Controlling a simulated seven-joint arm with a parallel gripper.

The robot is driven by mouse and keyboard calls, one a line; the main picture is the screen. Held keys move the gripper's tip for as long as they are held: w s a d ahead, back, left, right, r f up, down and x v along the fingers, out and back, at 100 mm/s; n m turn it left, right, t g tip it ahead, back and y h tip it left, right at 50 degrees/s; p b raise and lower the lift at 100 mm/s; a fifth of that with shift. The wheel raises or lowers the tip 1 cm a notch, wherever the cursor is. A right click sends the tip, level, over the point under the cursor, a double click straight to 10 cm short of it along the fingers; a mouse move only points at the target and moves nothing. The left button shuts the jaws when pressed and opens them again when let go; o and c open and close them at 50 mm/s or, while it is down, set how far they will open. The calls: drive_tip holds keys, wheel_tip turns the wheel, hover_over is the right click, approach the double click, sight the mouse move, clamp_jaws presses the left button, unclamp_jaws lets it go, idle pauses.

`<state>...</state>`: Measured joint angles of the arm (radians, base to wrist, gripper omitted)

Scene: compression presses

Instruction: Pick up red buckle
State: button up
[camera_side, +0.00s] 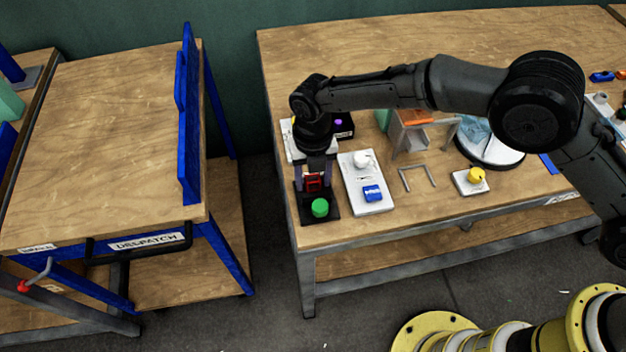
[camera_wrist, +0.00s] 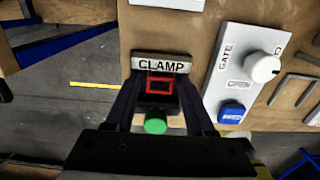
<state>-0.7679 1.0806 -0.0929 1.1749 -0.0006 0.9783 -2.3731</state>
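The red buckle (camera_side: 313,176), a small square frame with a dark middle, is at a black fixture (camera_side: 303,213) near the left end of the wooden bench. In the wrist view the buckle (camera_wrist: 161,93) shows just below the CLAMP label (camera_wrist: 160,65) and above a green button (camera_wrist: 155,122). My gripper (camera_side: 315,184) points down over the fixture, with one finger on each side of the buckle. In the wrist view my gripper (camera_wrist: 160,86) is open, and gaps show between the buckle and both fingers.
A white GATE panel (camera_wrist: 225,75) with a white knob (camera_wrist: 263,67) and a blue block (camera_wrist: 233,113) stands close to the right. A grey bracket (camera_side: 418,178) and a yellow knob (camera_side: 477,175) are farther right. The bench's front edge is close to the fixture.

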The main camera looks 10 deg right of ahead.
clamp_jaws()
drive_tip(key=shift+r, duration=0.1)
drive_tip(key=shift+r, duration=0.6)
drive_tip(key=s+d+r, duration=0.9)
drive_tip(key=s+r, duration=0.1)
drive_tip(key=r, duration=0.1)
drive_tip(key=shift+d+r, duration=0.3)
drive_tip(key=shift+d, duration=0.05)
